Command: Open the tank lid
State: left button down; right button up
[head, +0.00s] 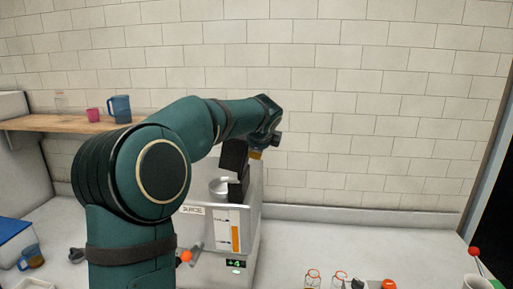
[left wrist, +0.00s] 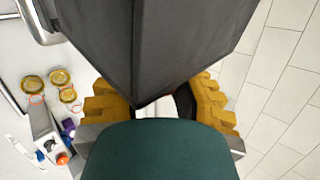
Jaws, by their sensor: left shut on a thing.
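The white juicer (head: 217,245) stands on the counter behind my left arm, with an orange level strip on its front. Its dark tank lid (head: 234,157) is tilted up above the machine top. My left gripper (head: 257,153) is at the lid's upper right edge. In the left wrist view the dark grey lid (left wrist: 145,40) fills the upper middle, with the yellow fingers of the left gripper (left wrist: 158,103) on both sides of its lower corner. The gripper is shut on the lid; the exact contact is partly hidden. My right gripper is out of view.
A silver bowl-like part (head: 219,186) shows in the machine top below the lid. Small items lie along the front counter. A tiled wall is close behind.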

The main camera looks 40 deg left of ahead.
pick_arm(q)
jog(key=shift+r, duration=0.15)
jog(key=c, duration=1)
grip_release()
jog(key=shift+o, duration=1.4)
jog(key=shift+d, duration=0.15)
jog(key=v, duration=1.2)
